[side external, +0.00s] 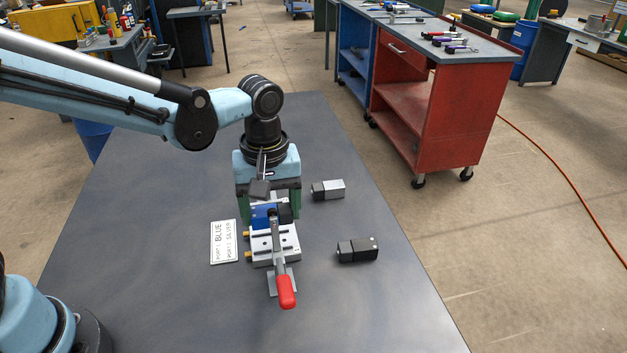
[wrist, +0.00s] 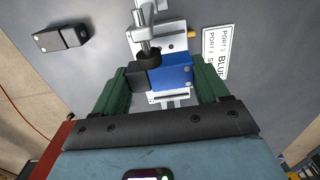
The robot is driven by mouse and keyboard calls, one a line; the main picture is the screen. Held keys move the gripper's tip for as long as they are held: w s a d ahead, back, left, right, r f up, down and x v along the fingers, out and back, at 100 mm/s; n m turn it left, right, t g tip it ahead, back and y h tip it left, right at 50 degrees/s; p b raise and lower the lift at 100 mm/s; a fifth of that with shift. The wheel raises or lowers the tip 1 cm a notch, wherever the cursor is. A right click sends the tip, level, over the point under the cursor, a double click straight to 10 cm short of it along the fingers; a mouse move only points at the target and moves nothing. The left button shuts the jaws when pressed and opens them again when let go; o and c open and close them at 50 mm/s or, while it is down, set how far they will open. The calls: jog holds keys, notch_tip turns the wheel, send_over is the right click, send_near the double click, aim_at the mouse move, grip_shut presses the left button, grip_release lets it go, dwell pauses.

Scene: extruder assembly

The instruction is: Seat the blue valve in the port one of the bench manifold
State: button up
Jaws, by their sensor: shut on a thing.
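The blue valve (side external: 263,216), with a black end block, sits at the far end of the silver bench manifold (side external: 287,242). It also shows in the wrist view (wrist: 172,73), lying level across the manifold. My gripper (side external: 268,207) points down with its green fingers on either side of the valve, shut on it; the fingers show too in the wrist view (wrist: 163,85). The valve's underside and the port are hidden, so I cannot tell how deep it sits. A toggle clamp with a red handle (side external: 286,291) has its black tip (wrist: 149,58) over the valve's edge; contact is unclear.
A label plate (side external: 224,242) left of the manifold reads port 1 blue, port 2 silver. A silver valve (side external: 329,189) and a dark valve (side external: 358,249) lie on the table (side external: 140,270) to the right. The table is otherwise clear. A red cart (side external: 440,100) stands beyond it.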

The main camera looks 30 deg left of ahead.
aim_at(267, 208)
jog(key=shift+f, duration=2.5)
jog(key=shift+f, duration=0.15)
jog(key=o, duration=1.1)
notch_tip(267, 208, up, 12)
jog(key=shift+f, duration=0.1)
jog(key=shift+a+r, duration=0.3)
jog(key=shift+r, duration=0.1)
jog(key=s+a+m+t, duration=0.3)
jog(key=a+m, duration=0.1)
jog(key=a, duration=0.2)
jog(key=s+a+f+m+t, duration=0.1)
jog(key=s+a+m+t, duration=0.2)
jog(key=a+m+t, duration=0.1)
jog(key=shift+s+a+m, duration=0.4)
jog(key=shift+a+m, duration=0.1)
jog(key=shift+a, duration=0.75)
